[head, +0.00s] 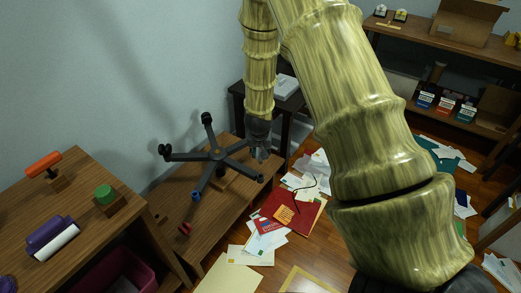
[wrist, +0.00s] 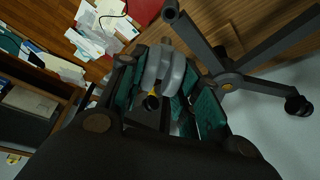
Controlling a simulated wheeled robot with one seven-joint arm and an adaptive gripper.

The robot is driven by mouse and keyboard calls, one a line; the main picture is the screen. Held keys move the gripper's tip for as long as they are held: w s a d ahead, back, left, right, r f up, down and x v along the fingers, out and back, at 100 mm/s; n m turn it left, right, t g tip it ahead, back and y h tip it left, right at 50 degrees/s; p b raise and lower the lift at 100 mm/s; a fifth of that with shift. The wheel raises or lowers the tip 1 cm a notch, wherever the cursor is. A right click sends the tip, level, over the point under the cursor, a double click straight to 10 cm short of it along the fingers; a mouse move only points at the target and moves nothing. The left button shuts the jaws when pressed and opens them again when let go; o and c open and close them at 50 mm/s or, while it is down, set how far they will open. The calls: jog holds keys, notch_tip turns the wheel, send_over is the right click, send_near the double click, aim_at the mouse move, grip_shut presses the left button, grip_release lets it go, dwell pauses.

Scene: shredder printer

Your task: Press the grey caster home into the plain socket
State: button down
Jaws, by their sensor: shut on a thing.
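The black five-legged chair base (head: 217,154) lies on the low wooden bench. Black casters sit on its left leg (head: 165,152) and far leg (head: 207,118). The front leg ends in a blue-marked socket (head: 196,195). The right leg ends in a dark, plain-looking socket (head: 260,178), also in the wrist view (wrist: 172,10). My gripper (head: 260,153) is at the end of another right-hand leg, whose tip is hidden. In the wrist view its teal-padded fingers are shut on the grey caster (wrist: 165,68). A dark and yellow part shows below the wheels. I cannot tell whether the caster touches a socket.
A small red piece (head: 185,229) lies on the bench (head: 168,205). The left table (head: 85,205) holds an orange-handled tool (head: 43,164), a green-topped block (head: 104,194) and a purple roller (head: 50,235). Papers and a red folder (head: 285,213) cover the floor at right.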

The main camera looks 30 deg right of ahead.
aim_at(260, 161)
jog(key=shift+r+p, duration=0.1)
jog(key=shift+p, duration=0.35)
jog(key=shift+f+b, duration=1.45)
jog(key=shift+f, duration=1.5)
jog(key=shift+a+p, duration=0.1)
jog(key=shift+p, duration=0.55)
jog(key=shift+s+f+b, duration=0.1)
jog(key=shift+f+b, duration=0.75)
jog(key=shift+f, duration=1.35)
jog(key=c, duration=0.9)
grip_release()
jog(key=shift+c, duration=0.2)
jog(key=shift+v, duration=6)
